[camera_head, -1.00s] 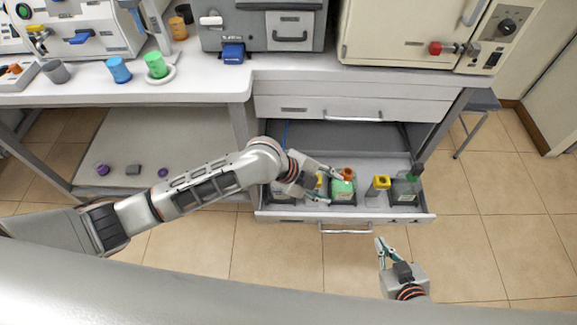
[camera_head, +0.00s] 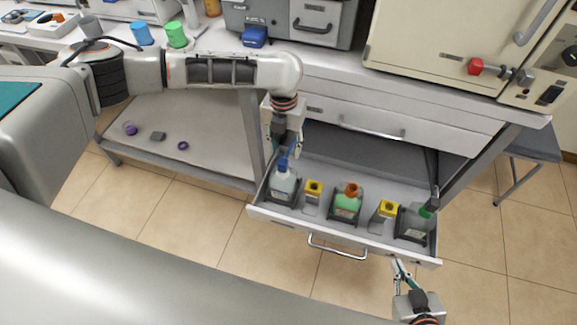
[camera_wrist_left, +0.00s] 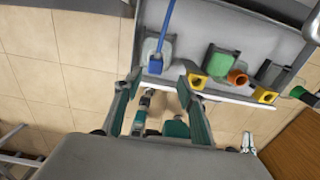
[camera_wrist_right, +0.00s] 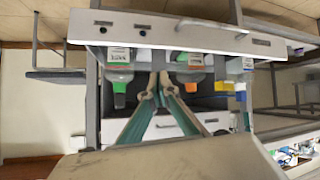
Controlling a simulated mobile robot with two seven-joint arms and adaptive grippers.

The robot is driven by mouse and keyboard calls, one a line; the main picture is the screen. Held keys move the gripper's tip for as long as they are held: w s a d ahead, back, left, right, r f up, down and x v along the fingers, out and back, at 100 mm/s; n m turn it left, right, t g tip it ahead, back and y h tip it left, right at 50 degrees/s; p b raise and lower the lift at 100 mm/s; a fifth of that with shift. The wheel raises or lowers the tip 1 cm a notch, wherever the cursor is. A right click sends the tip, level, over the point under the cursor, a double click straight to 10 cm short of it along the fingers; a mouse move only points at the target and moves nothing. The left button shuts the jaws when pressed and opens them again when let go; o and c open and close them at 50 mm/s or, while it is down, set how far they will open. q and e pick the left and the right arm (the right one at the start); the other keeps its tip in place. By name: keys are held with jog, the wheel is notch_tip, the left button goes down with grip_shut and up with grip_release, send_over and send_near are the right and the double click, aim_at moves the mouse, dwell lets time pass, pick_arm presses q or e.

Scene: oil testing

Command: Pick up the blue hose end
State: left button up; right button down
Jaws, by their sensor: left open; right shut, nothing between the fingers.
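The blue hose end (camera_head: 283,163) stands at the top of a clear bottle (camera_head: 283,188) at the left end of the open drawer. In the left wrist view, the blue hose end (camera_wrist_left: 155,58) shows just beyond the fingertips, with a thin blue hose running up from it. My left gripper (camera_head: 289,150) points down right above the hose end. In the left wrist view, my left gripper (camera_wrist_left: 160,82) is open, with nothing between its fingers. My right gripper (camera_head: 402,270) is shut and empty in front of the drawer's right end; it also shows in the right wrist view (camera_wrist_right: 160,78).
The counter (camera_head: 340,82) overhangs the drawer's back. The floor in front is clear.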

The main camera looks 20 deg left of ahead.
aim_at(282, 161)
pick_arm(q)
jog(key=shift+w+a+f, duration=0.1)
jog(key=shift+a+f, duration=0.05)
jog(key=shift+a, duration=0.05)
notch_tip(282, 161, down, 2)
jog(key=shift+a+f+b, duration=0.15)
jog(key=shift+f+b, duration=0.1)
jog(key=shift+b, duration=0.1)
jog(key=f, duration=0.2)
jog(key=f+b, duration=0.1)
jog(key=f, duration=0.1)
jog(key=shift+s+a+f, duration=0.1)
jog(key=shift+s+f, duration=0.05)
jog(key=shift+s, duration=0.05)
jog(key=shift+f, duration=0.3)
jog(key=c, duration=1.1)
grip_shut()
pick_arm(e)
jog(key=shift+s+d+f, duration=0.1)
jog(key=shift+d+f, duration=0.05)
jog(key=shift+f, duration=0.6)
